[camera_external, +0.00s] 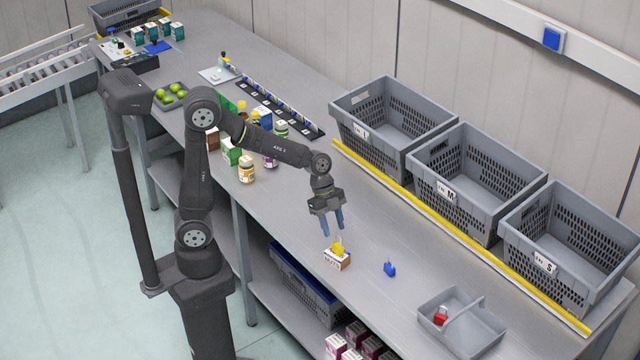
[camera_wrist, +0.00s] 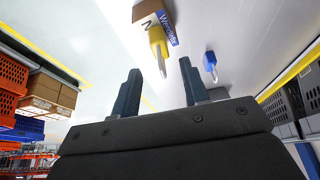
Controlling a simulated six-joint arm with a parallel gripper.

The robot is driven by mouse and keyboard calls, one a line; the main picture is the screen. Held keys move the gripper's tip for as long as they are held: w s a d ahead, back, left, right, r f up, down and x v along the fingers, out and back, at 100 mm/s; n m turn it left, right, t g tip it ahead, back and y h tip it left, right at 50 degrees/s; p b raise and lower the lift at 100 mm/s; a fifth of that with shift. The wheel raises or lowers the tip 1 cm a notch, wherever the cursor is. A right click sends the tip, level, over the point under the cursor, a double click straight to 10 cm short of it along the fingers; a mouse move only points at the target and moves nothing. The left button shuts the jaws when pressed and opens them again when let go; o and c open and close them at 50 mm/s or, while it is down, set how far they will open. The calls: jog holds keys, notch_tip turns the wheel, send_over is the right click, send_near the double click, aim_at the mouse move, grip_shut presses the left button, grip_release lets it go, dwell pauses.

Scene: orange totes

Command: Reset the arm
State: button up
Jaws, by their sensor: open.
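My gripper (camera_external: 332,224) is open and empty, pointing down above the grey table. Its two blue fingers also show apart in the wrist view (camera_wrist: 160,92). A yellow object (camera_external: 338,248) sits on a small box with a printed label (camera_external: 337,261), just below my gripper. In the wrist view the yellow object (camera_wrist: 157,38) has a thin metal tip and lies against the brown box (camera_wrist: 150,12). A small blue object (camera_external: 390,269) lies on the table to the right of the box. It also shows in the wrist view (camera_wrist: 210,64).
Three grey crates (camera_external: 393,112) stand along the back right behind a yellow strip (camera_external: 450,228). Bottles and boxes (camera_external: 246,168) stand left of my gripper. Table space between gripper and crates is clear.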

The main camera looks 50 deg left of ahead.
aim_at(338, 235)
jog(key=x, duration=0.6)
jog(key=shift+d+f, duration=0.1)
jog(key=shift+f, duration=0.2)
jog(key=shift+w+d+r, duration=0.1)
notch_tip(338, 235, up, 4)
jog(key=shift+f, duration=0.2)
jog(key=s+d+r, duration=0.5)
jog(key=s+r, duration=0.2)
jog(key=s, duration=0.4)
jog(key=s+d+f, duration=0.2)
jog(key=d+f, duration=0.1)
jog(key=d, duration=0.5)
jog(key=s+d+f, duration=0.1)
jog(key=d+f, duration=0.1)
jog(key=d, duration=0.7)
jog(key=w+f, duration=0.2)
jog(key=w, duration=0.1)
jog(key=w+a+f, duration=0.1)
jog(key=w, duration=0.2)
jog(key=w+a+f, duration=0.1)
jog(key=w+f, duration=0.1)
jog(key=w, duration=0.1)
jog(key=shift+w+f, duration=0.8)
jog(key=shift+w, duration=0.3)
